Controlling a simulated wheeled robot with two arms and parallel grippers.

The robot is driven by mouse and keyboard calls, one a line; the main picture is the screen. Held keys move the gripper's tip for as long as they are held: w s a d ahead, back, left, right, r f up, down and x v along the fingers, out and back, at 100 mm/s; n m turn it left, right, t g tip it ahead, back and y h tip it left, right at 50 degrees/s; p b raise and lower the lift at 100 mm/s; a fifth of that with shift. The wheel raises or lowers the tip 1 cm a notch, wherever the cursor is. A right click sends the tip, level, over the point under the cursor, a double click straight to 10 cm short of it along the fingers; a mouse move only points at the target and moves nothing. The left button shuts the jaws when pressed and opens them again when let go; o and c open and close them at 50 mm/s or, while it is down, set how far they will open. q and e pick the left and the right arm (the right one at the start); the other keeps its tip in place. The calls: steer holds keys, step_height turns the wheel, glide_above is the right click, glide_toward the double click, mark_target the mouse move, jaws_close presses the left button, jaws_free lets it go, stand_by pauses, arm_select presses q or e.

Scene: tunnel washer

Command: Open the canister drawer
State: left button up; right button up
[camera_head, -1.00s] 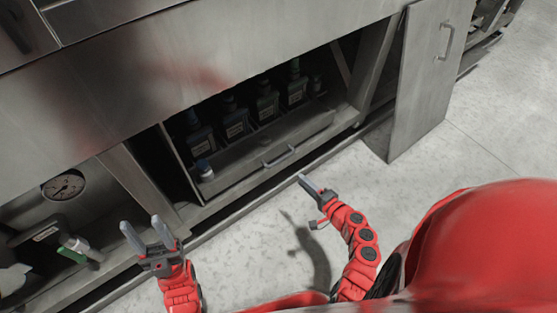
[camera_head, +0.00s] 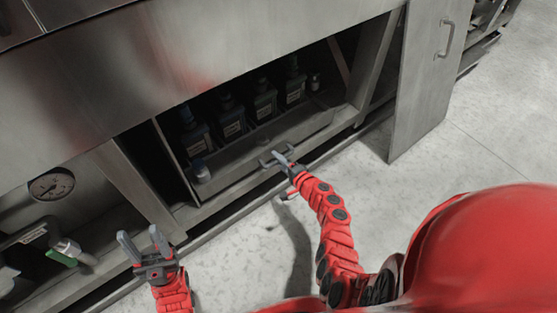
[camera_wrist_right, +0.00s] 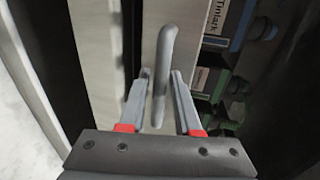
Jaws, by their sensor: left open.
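The canister drawer (camera_head: 235,163) is a low steel tray in the open bay of the washer, with several dark labelled canisters (camera_head: 231,118) standing in it. Its bar handle (camera_head: 264,161) is on the front face. My right gripper (camera_head: 284,156) is at the right end of the handle. In the right wrist view the handle (camera_wrist_right: 166,48) passes between the spread fingers of my right gripper (camera_wrist_right: 160,73), with gaps beside it; contact is not clear. My left gripper (camera_head: 140,236) is open and empty, left of the drawer and away from it.
A hinged steel door (camera_head: 425,80) stands open right of the bay. A pressure gauge (camera_head: 52,184) and a green-handled valve (camera_head: 62,257) are at the left. The pale floor (camera_head: 235,255) in front of the drawer is clear.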

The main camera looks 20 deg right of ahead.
jaws_close()
stand_by(1.3)
